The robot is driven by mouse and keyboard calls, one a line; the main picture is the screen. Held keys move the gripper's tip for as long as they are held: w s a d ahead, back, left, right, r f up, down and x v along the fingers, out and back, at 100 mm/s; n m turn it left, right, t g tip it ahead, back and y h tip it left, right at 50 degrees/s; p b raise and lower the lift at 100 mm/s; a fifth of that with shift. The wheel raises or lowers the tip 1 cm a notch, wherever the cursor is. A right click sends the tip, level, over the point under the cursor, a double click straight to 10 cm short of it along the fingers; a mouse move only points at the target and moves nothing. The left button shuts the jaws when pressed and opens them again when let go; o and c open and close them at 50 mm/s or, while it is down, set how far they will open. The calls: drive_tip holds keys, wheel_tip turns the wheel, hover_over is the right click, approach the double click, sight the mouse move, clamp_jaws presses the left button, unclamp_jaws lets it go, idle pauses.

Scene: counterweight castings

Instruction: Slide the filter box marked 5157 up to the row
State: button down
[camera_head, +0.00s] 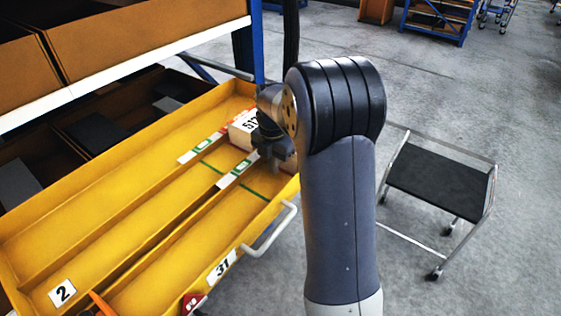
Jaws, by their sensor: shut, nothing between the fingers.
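A white box (240,131) stands at the far end of the yellow drawer (130,185), in a lane between low dividers. Its black number starts with 51; the rest is hidden behind my gripper, so I cannot read it in full. My gripper (262,152) is shut and dark, at the box's right side; I cannot tell whether it touches it.
The drawer front carries a handle (275,230) and a plate marked 31 (221,267). A plate marked 2 (62,293) and an orange piece (101,304) are at lower left. Shelf bins (130,40) overhang the drawer's far side. A black-topped cart (436,180) stands right.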

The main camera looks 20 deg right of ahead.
drive_tip(key=shift+s+a+r, duration=0.35)
drive_tip(key=shift+s+a, duration=0.2)
drive_tip(key=shift+a, duration=0.2)
wheel_tip(320, 180, up, 10)
drive_tip(key=b, duration=0.1)
drive_tip(key=shift+d+f, duration=0.15)
drive_tip(key=shift+f, duration=0.1)
wheel_tip(320, 180, down, 9)
drive_tip(key=shift+r+p, duration=0.1)
drive_tip(key=shift+p, duration=0.4)
drive_tip(key=w+d, duration=0.1)
drive_tip(key=w+d+f, duration=0.1)
drive_tip(key=shift+d+f, duration=0.2)
drive_tip(key=shift+d, duration=0.2)
drive_tip(key=shift+w+d, duration=0.2)
drive_tip(key=shift+w, duration=0.05)
drive_tip(key=shift+s+a+r, duration=0.1)
drive_tip(key=shift+s+a, duration=0.15)
drive_tip(key=shift+s, duration=0.05)
